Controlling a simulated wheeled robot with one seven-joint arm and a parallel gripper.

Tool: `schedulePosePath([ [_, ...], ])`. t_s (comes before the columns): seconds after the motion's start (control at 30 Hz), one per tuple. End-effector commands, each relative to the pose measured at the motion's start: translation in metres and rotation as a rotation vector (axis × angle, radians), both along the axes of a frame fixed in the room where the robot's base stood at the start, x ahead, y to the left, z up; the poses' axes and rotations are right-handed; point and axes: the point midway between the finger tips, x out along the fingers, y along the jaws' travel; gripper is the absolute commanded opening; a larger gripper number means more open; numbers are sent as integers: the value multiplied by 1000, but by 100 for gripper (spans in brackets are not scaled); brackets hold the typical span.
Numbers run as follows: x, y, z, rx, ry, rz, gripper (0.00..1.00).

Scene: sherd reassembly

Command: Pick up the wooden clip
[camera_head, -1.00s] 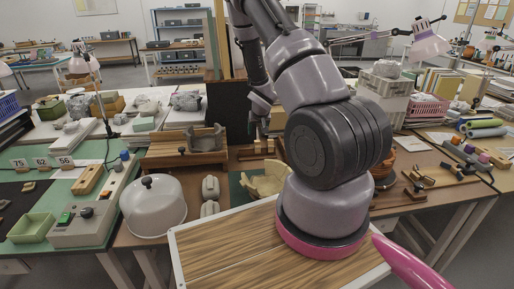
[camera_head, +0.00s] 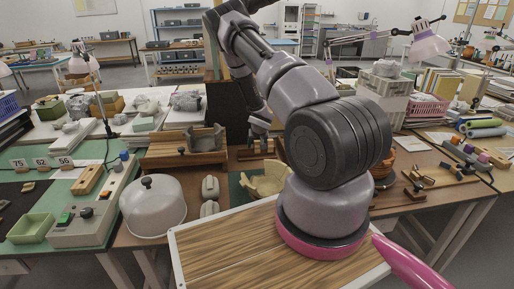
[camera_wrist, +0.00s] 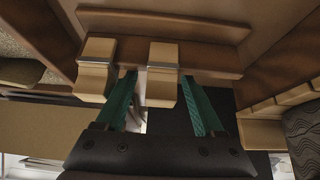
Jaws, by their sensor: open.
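Two pale wooden clips sit side by side on a brown wooden bar (camera_wrist: 215,58) in the wrist view, a left clip (camera_wrist: 97,55) and a right clip (camera_wrist: 162,58). My gripper (camera_wrist: 158,80) is open, with its green fingers pointing at the bar. The right clip is between the two fingers, with a gap to the right finger. The left finger is in the space between the clips. I cannot tell whether either finger touches a clip. In the head view, my gripper (camera_head: 259,128) is above the small wooden rack (camera_head: 247,156), where the clips are too small to tell apart.
A cream broken bowl (camera_head: 265,183) stands in front of the rack. A wooden box (camera_head: 180,153) is to the left and a dark upright panel (camera_head: 232,115) behind. A white domed cover (camera_head: 152,207) stands at the front left.

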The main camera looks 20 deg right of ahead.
Motion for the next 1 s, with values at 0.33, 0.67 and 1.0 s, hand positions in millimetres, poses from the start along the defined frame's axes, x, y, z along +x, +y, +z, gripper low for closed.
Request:
schedulePosePath([
  [0.33, 1, 0, -1, 0, 0, 0, 28],
  [0.67, 1, 0, -1, 0, 0, 0, 12],
  [1.0, 2, 0, 25, 2, -4, -2, 12],
])
